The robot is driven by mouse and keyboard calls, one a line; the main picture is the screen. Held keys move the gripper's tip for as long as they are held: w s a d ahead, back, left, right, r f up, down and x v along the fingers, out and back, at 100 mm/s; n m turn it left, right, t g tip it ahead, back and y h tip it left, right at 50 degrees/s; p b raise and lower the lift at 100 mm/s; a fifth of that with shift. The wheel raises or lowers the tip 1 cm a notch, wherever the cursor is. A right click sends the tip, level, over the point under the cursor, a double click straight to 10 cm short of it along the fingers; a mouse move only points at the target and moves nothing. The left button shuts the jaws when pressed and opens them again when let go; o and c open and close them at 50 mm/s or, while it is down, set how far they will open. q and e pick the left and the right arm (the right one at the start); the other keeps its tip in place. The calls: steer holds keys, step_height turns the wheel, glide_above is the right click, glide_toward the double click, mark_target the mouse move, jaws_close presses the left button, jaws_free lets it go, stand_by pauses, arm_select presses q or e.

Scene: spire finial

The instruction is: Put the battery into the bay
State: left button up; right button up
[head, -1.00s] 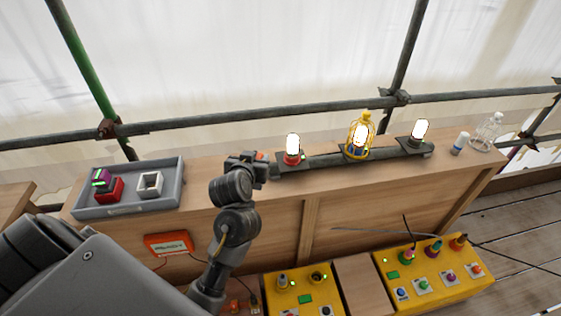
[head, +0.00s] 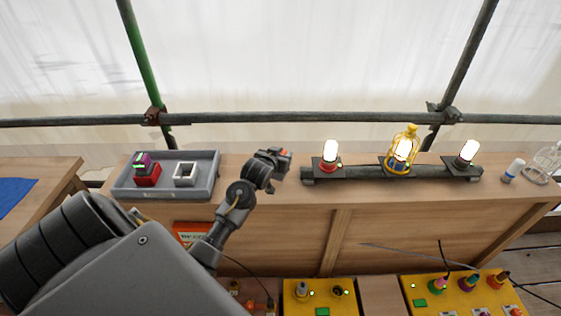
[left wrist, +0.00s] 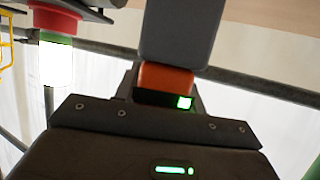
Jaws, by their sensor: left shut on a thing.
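My left gripper (head: 283,158) is over the bench top, between the grey tray and the lamps. It is shut on an orange block with a dark end and a lit green square, apparently the battery (head: 285,152). The battery also shows in the left wrist view (left wrist: 165,78), partly hidden by the fingers. In the tray, a white square holder with an open, empty-looking middle (head: 185,173) stands right of a red block (head: 147,177). A purple and dark piece with a green light (head: 142,161) sits on the red block. I cannot tell which holder is the bay. My right gripper is not in view.
The grey tray (head: 206,187) has a raised rim. A dark pipe with lit lamps (head: 330,154) and a yellow caged lamp (head: 404,150) lies right of the gripper. Yellow control boxes (head: 320,290) stand below the bench. The bench top between tray and gripper looks clear.

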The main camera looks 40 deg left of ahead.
arm_select(q)
steer(key=shift+w+a+f, duration=0.1)
steer(key=shift+a, duration=0.05)
steer(key=shift+f+p, duration=0.6)
steer(key=shift+f, duration=1.05)
steer(key=shift+f, duration=0.2)
steer(key=o, duration=1.1)
steer(key=shift+c, duration=0.2)
steer(key=shift+o, duration=0.4)
steer(key=shift+r, duration=0.1)
